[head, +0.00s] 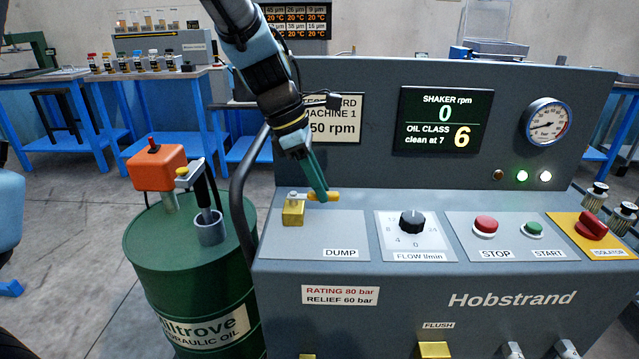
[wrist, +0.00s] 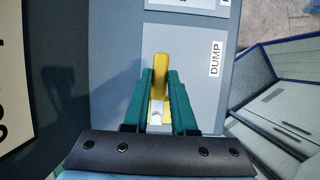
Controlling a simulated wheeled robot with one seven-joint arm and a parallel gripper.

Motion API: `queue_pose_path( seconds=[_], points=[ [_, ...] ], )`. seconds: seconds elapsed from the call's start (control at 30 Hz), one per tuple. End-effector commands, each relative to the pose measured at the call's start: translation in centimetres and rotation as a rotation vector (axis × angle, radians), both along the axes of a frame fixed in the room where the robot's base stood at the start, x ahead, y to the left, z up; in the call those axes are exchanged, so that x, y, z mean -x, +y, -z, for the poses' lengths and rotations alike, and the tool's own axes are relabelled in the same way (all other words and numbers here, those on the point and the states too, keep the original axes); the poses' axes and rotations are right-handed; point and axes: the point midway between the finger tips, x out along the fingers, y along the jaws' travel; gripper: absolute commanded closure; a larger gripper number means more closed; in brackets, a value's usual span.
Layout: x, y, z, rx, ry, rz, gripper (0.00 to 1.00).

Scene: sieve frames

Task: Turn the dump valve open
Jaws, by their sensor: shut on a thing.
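The dump valve stands on the left panel of the machine, above the label DUMP. Its brass body (head: 293,211) shows in the head view. Its yellow lever (head: 324,197) points to the right, across the panel. My gripper (head: 322,198) reaches down from above with its green fingers at the lever. In the wrist view the yellow lever (wrist: 160,75) lies between the two green fingers (wrist: 160,82), its end sticking out past them. The gripper is shut on the lever.
The flow knob (head: 412,222), red stop button (head: 486,225), green start button (head: 533,229) and red isolator (head: 591,226) sit to the right. The display (head: 443,121) reads shaker 0 rpm, oil class 6. A green oil drum (head: 190,270) with an orange-topped pump stands left.

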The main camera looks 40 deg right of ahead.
Motion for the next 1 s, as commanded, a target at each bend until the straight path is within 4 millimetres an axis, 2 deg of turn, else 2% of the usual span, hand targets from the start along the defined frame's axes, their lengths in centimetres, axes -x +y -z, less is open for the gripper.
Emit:
queue_pose_path(
  seconds=[0.37, 1.0],
  points=[
    [0.7, 0.8, -0.3, -0.002, 0.003, 0.208, 1.00],
    [1.8, 3.5, -0.4, -0.001, 0.005, 0.815, 1.00]
  ],
)
